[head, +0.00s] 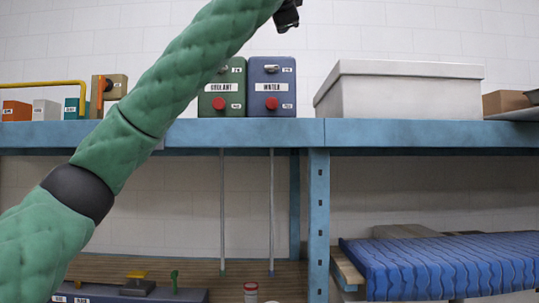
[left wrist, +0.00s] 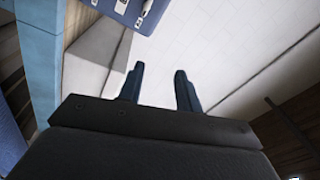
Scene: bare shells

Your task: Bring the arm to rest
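My left arm, in a green padded sleeve with a dark joint band, rises from the lower left to the top middle of the head view. A small black part at its end, near my left gripper, shows at the top edge, above the shelf and partly cut off. In the left wrist view the two dark fingers of my left gripper (left wrist: 159,77) stand apart with nothing between them, against a pale tiled wall. My right arm and gripper are not in view.
A blue shelf beam (head: 420,133) crosses the head view. On the shelf stand a green coolant box (head: 222,92), a blue water box (head: 272,90) and a large pale lidded box (head: 400,88). A blue ridged mat (head: 440,265) lies below right.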

